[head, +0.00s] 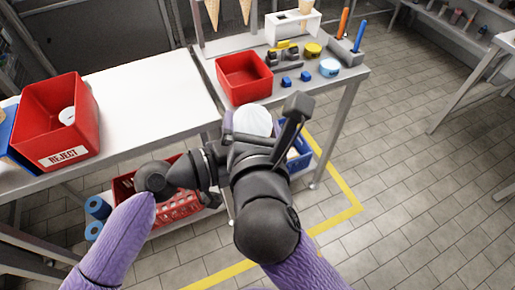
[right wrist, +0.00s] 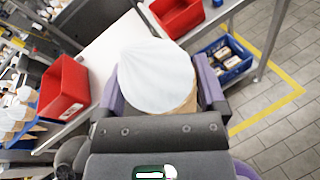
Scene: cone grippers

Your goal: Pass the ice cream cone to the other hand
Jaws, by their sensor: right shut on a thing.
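The ice cream cone's white top (head: 252,120) shows in the head view just beyond my right gripper (head: 258,138); the arm hides its lower part. In the right wrist view the white swirl (right wrist: 155,78) and a strip of tan cone (right wrist: 189,106) sit between the two purple-edged fingers of the right gripper (right wrist: 162,92), which is shut on it. My left arm comes in from the left in the head view. Its wrist (head: 200,168) is close to the right arm, and its fingers are mostly hidden behind it, so their opening is unclear.
A red REJECT bin (head: 62,148) stands on the white table (head: 150,85). An empty-looking red bin (head: 244,78), a cone holder (head: 293,30) and small coloured items are on the bench behind. A red crate (head: 178,208) and a blue crate (head: 301,160) are below.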

